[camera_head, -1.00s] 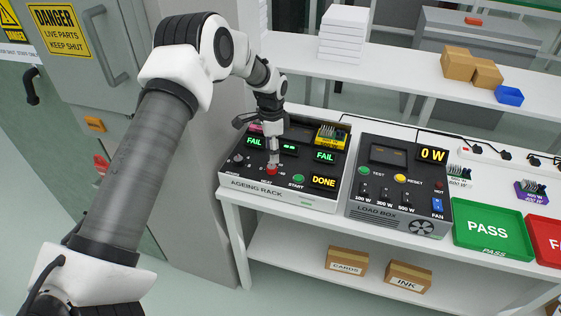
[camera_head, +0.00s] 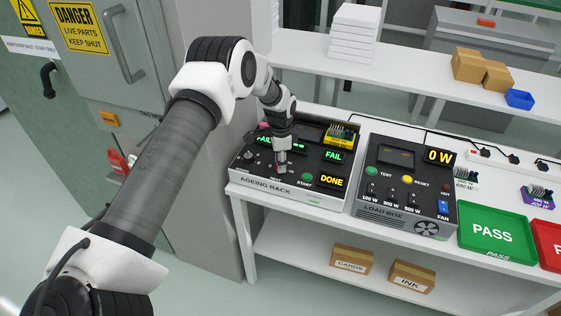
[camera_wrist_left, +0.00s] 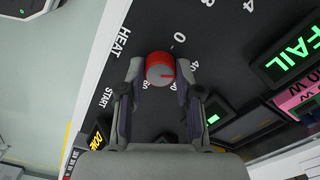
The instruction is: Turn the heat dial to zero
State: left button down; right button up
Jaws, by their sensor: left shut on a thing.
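The heat dial (camera_wrist_left: 160,68) is a round knob with a red side and a grey face, on the dark panel of the ageing rack (camera_head: 262,188). In the wrist view it sits between my left gripper's fingertips (camera_wrist_left: 160,76), which are shut on it from both sides. In the head view my left gripper (camera_head: 282,168) reaches down to the rack's front and mostly hides the dial. My right gripper is out of view.
On the rack are a green START button (camera_head: 307,177), a lit DONE display (camera_head: 332,181) and FAIL displays (camera_head: 334,156). The load box (camera_head: 405,190) stands close on its right, then the green PASS tray (camera_head: 494,230). A grey cabinet (camera_head: 185,120) stands left.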

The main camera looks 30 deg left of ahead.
pick_arm(q)
jog(key=shift+s+d+f+n, duration=0.1)
jog(key=shift+s+f+n, duration=0.15)
jog(key=shift+n, duration=0.35)
dwell(0.3)
jog(key=n, duration=0.3)
jog(key=shift+n+b, duration=0.3)
jog(key=shift+n, duration=0.1)
jog(key=n, duration=0.3)
jog(key=shift+n, duration=1.9)
